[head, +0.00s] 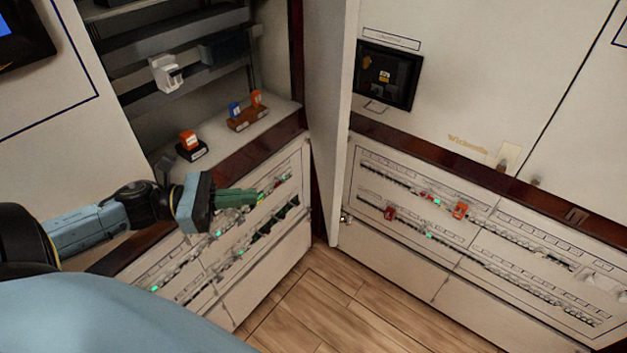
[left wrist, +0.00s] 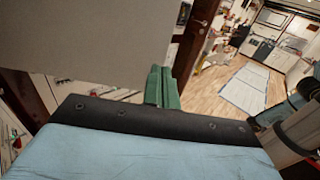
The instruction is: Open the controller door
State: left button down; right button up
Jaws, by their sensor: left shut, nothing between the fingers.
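My left gripper (head: 240,198) reaches in from the left in the head view, its green fingers shut with nothing between them. It is in front of the left breaker panel (head: 268,185), below the open cabinet; I cannot tell whether it touches. A pale upright door panel (head: 328,95) stands out edge-on at the right side of the open cabinet. I cannot tell if this is the controller door. In the left wrist view the shut fingers (left wrist: 162,88) point toward a large pale panel (left wrist: 100,40), apparently apart from it. My right gripper is not in view.
The open cabinet holds a white block (head: 167,74) on a rail, and an orange-topped block (head: 190,146) and a brown tray (head: 247,118) on its shelf. The right breaker panel (head: 450,225) has red and orange pieces. Wood floor (head: 320,305) is clear.

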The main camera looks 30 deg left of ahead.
pick_arm(q)
jog(key=p, duration=0.1)
send_near(331, 190)
jog(key=x, duration=0.5)
jog(key=shift+w, duration=0.2)
jog(key=shift+x, duration=0.8)
jog(key=shift+f, duration=0.15)
